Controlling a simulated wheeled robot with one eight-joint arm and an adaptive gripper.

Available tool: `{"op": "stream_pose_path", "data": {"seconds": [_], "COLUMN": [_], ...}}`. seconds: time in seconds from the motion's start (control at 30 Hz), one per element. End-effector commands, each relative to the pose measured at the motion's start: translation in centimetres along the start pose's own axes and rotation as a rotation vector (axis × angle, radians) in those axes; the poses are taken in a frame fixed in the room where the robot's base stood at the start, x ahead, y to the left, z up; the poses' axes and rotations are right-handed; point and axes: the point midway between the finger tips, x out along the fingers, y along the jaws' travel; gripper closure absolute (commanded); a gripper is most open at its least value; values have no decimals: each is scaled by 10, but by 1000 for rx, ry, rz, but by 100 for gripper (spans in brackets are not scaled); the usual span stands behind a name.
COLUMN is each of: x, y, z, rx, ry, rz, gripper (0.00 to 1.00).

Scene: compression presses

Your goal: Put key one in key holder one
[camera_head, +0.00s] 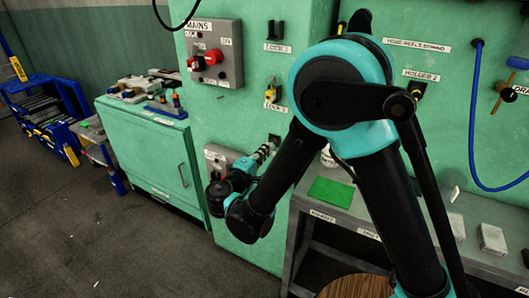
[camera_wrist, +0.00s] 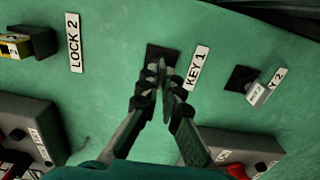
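My gripper (camera_wrist: 162,76) is at the green panel, with its fingertips close together in front of the dark square plate (camera_wrist: 157,54) beside the KEY 1 label (camera_wrist: 195,67). The fingers cover the lower part of this plate. Key one cannot be made out; the fingers hide whatever is between or behind them. In the head view my gripper (camera_head: 264,152) reaches the panel below LOCK 2. A HOLDER 2 label (camera_head: 422,75) with a dark holder (camera_head: 417,90) is on the panel at right.
A second key tag (camera_wrist: 257,93) hangs at a dark plate on the right in the wrist view. A yellow lock (camera_head: 272,92), the MAINS box (camera_head: 212,55) and a lower grey switch box (camera_head: 220,158) project from the panel. A grey bench (camera_head: 318,212) stands at right.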

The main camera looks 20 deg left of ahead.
Motion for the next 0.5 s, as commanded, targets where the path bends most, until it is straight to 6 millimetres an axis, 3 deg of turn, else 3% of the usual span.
{"op": "stream_pose_path", "data": {"seconds": [0.07, 0.1, 0.27, 0.5], "x": [2, 2, 2, 2], "y": [0, 0, 0, 0], "z": [0, 0, 0, 0], "rx": [0, 0, 0, 0], "ry": [-1, 0, 0, 0], "rz": [0, 0, 0, 0], "gripper": [100, 91, 72, 71]}}
